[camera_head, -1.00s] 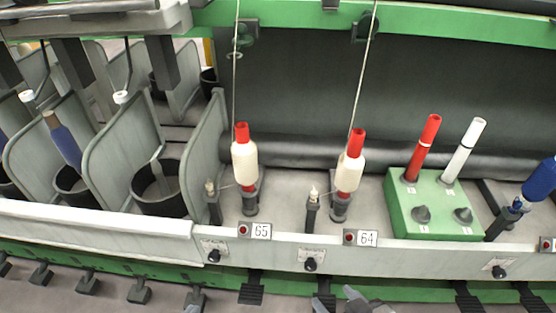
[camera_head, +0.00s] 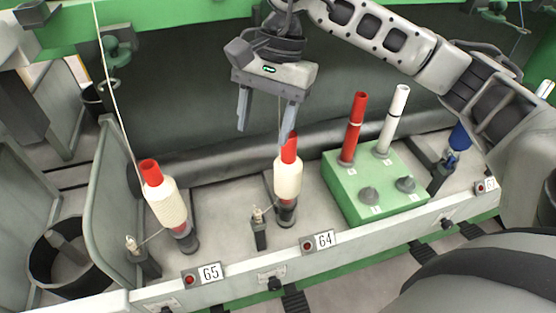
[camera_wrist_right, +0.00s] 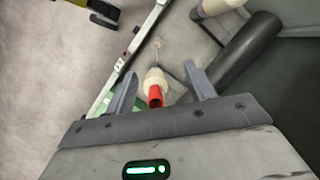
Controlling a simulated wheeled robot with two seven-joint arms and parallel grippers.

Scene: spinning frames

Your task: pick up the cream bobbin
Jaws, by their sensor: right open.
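A cream bobbin on a red tube (camera_head: 288,180) stands upright on its spindle behind the label 64. A second cream bobbin (camera_head: 166,205) with a red top leans slightly behind the label 65. My right gripper (camera_head: 263,136) is open and empty, fingers pointing down, at the red top of the bobbin at 64 and slightly left of it in the picture. In the right wrist view, the red end and cream body of a bobbin (camera_wrist_right: 154,76) show between the two open fingers (camera_wrist_right: 160,82). My left gripper is not in view.
A green block (camera_head: 340,190) right of 64 holds a red tube (camera_head: 354,125), a white tube (camera_head: 393,120) and two dark pegs. A blue bobbin (camera_head: 459,138) stands farther right. A dark roller (camera_head: 225,160) runs behind the bobbins. A grey divider (camera_head: 112,180) stands left of 65.

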